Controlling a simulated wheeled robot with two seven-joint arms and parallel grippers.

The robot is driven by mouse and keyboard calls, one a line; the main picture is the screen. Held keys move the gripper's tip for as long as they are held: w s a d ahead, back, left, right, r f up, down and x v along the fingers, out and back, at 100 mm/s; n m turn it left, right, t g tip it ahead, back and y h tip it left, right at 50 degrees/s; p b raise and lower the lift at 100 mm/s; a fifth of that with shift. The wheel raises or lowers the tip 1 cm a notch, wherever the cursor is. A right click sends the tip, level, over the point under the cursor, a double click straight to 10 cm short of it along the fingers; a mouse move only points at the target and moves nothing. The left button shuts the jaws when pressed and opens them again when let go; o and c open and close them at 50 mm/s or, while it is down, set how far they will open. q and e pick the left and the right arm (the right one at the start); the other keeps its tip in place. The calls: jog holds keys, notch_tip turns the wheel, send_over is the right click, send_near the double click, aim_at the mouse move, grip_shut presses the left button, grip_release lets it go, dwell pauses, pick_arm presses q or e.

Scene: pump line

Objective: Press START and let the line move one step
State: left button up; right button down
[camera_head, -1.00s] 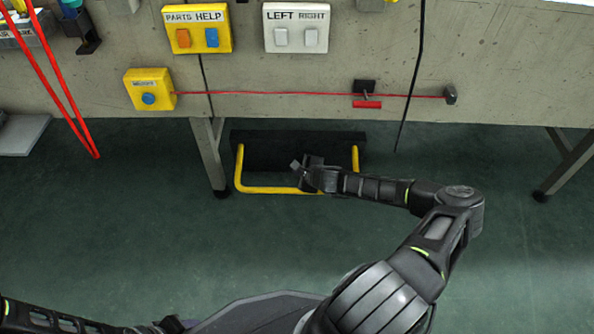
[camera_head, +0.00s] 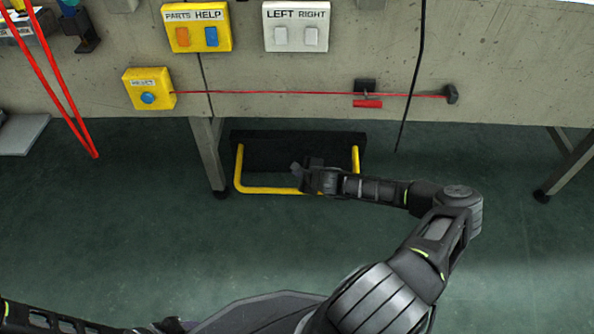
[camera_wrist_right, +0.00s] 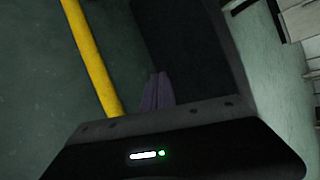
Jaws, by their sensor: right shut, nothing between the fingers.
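No button marked START shows in these views. The panels in the head view are a yellow PARTS HELP box (camera_head: 197,27) with orange and blue buttons, a pale LEFT RIGHT box (camera_head: 296,27) with two buttons, and a yellow box (camera_head: 149,89) with a blue button, its label seeming to read RESET. My right gripper (camera_head: 297,168) is low, in front of a black box with a yellow tube guard. In the right wrist view its fingers (camera_wrist_right: 157,90) are shut and empty. My left arm shows at the lower left; its gripper is not clearly visible.
The black box (camera_head: 290,150) stands on the floor under the bench, with the yellow guard (camera_head: 262,190) around its front; the guard also shows in the wrist view (camera_wrist_right: 92,58). A red cord (camera_head: 270,92) runs along the bench front.

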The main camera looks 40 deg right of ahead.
dwell(0.4)
jog(key=shift+s+a+r+p, duration=0.1)
jog(key=shift+s+r+p, duration=0.05)
jog(key=shift+r+p, duration=0.6)
jog(key=shift+s+a+r+p, duration=0.15)
jog(key=shift+r+p, duration=0.6)
jog(key=shift+s+a+r+p, duration=0.1)
jog(key=shift+s+r+p, duration=0.05)
jog(key=shift+r+p, duration=0.6)
jog(key=r+p, duration=0.3)
jog(key=s+r+p, duration=0.1)
jog(key=shift+a+r+p, duration=0.35)
jog(key=shift+a+r, duration=0.05)
